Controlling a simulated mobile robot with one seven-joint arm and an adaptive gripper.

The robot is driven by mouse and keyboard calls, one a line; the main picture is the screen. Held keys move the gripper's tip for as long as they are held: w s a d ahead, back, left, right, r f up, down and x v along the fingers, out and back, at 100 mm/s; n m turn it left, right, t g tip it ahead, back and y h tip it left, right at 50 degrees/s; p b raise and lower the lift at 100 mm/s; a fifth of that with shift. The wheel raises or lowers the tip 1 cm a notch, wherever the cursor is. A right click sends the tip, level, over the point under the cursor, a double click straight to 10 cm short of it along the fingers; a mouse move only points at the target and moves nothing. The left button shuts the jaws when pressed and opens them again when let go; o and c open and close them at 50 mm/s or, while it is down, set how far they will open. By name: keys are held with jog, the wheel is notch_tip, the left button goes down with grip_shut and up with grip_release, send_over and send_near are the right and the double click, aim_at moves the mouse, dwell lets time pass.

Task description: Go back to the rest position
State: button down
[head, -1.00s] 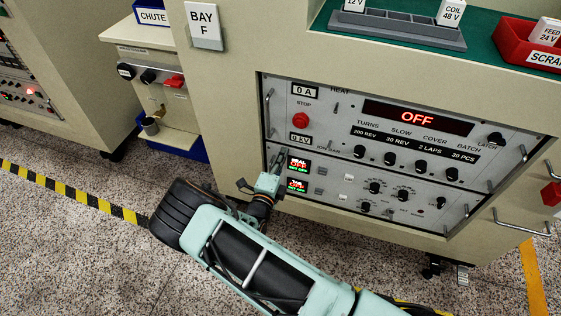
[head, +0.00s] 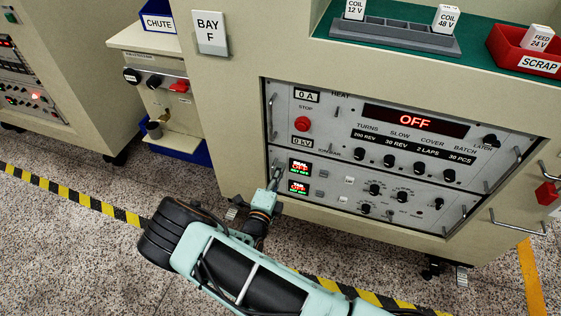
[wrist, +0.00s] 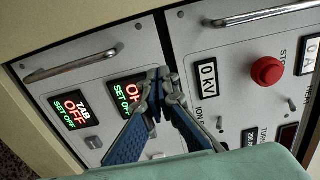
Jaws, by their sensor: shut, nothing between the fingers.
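My gripper (head: 275,176) is in front of the left side of the control panel (head: 330,205), with my arm reaching up from the bottom of the head view. In the wrist view my gripper (wrist: 158,82) has its fingertips together and nothing between them. Its fingers cover part of the panel near the seam between the upper and lower units. I cannot tell whether the tips touch the panel.
The panel has a red stop button (head: 302,124), a display reading OFF (head: 415,119), several knobs and metal handles (wrist: 70,56). A grey rack (head: 395,35) and a red scrap bin (head: 520,55) stand above. Open speckled floor (head: 60,240) lies at the left.

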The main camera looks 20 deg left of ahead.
jog(key=s+p, duration=0.1)
jog(key=s, duration=0.7)
jog(key=shift+s+a, duration=0.15)
jog(key=shift+s, duration=0.05)
